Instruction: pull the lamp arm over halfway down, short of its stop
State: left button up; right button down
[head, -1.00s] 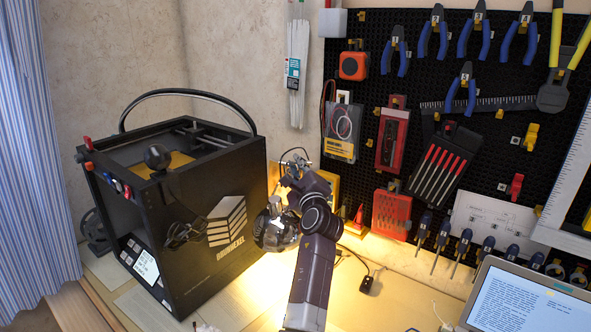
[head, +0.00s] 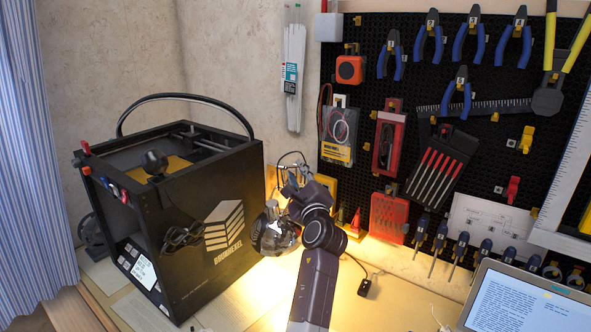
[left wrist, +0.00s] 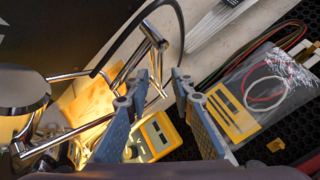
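The desk lamp has a shiny chrome head (head: 272,236) with a bright warm glow on the bench below it. In the left wrist view the lamp head (left wrist: 22,92) is at the left edge. The lamp's thin metal arm (left wrist: 154,38) rises to a joint just beyond my left fingertips. My left gripper (head: 298,178) is beside the lamp arm in the head view, which partly hides their contact. In the left wrist view my left gripper (left wrist: 166,74) has a gap between its fingertips, with no clear grip on the lamp arm. My right gripper is not in view.
A black 3D printer (head: 190,225) stands close on the left. A pegboard (head: 400,165) with pliers and other tools is behind and right. A yellow multimeter (left wrist: 158,136) is beyond my left fingers. A tablet (head: 525,300) is at the lower right.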

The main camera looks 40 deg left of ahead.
pick_arm(q)
jog(key=v, duration=0.4)
jog(key=shift+s+d, duration=0.15)
jog(key=shift+d, duration=0.15)
